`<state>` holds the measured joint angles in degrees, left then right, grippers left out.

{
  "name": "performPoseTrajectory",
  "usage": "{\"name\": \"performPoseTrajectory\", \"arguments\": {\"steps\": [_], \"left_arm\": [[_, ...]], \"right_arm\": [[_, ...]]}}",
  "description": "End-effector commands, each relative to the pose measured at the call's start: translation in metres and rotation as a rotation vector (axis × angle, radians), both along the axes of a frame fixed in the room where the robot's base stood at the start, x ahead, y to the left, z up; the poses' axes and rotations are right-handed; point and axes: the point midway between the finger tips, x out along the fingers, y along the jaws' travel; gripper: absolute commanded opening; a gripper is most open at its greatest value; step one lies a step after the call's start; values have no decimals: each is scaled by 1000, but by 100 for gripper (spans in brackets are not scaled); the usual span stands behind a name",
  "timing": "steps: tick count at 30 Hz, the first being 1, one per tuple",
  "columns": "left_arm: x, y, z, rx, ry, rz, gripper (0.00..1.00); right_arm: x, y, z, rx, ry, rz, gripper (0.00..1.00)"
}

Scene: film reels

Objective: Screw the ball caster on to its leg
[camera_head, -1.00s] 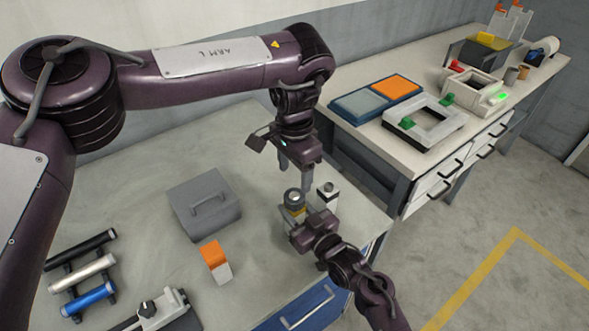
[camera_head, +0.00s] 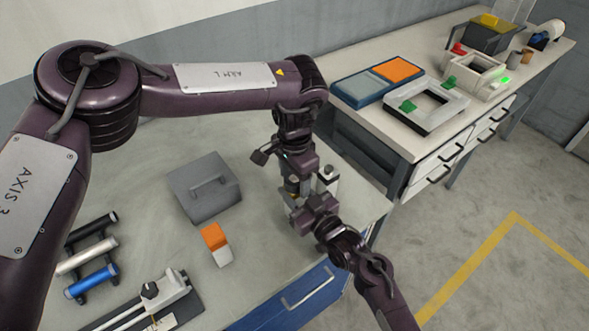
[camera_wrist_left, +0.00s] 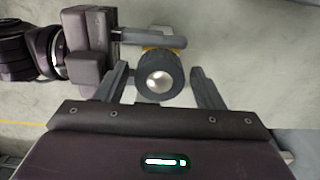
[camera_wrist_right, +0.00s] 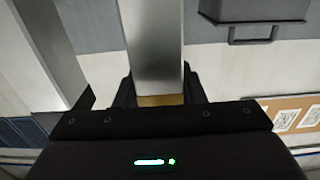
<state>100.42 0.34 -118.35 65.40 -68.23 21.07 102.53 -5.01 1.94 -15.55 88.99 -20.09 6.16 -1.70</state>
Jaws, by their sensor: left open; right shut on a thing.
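The ball caster, a dark ring with a shiny ball facing up, is between my left gripper's fingers in the left wrist view (camera_wrist_left: 162,76). It sits on the upper end of an upright pale leg (camera_wrist_right: 153,40); how far it is threaded is hidden. A yellow band shows at the leg's end. My left gripper (camera_wrist_left: 160,88) points down over the caster, open, with gaps at both sides. My right gripper (camera_wrist_right: 158,92) is shut on the leg just below the caster. In the head view, the arms largely cover leg and caster (camera_head: 294,181).
A second pale post (camera_head: 328,186) with a dark round top stands close to the right. A grey box with a handle (camera_head: 204,193), an orange-white block (camera_head: 217,245) and a rack of coloured bars (camera_head: 90,262) are on the table. The table's right edge is near.

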Motion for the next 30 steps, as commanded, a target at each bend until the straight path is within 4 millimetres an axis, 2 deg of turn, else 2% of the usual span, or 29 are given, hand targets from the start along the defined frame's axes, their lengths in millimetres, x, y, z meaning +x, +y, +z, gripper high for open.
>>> {"name": "performPoseTrajectory", "arguments": {"steps": [7,17,20,23,30], "left_arm": [[0,0,0,0,0,0,60],[0,0,0,-1,-1,0,17],[0,0,0,-1,-1,-17,17],[0,0,0,-1,0,-107,17],[0,0,-1,-1,0,-587,17]], "right_arm": [[0,0,0,0,0,0,0],[0,0,0,0,0,0,0],[0,0,0,0,0,0,0],[0,0,0,0,0,0,0],[0,0,0,0,0,0,0]]}}
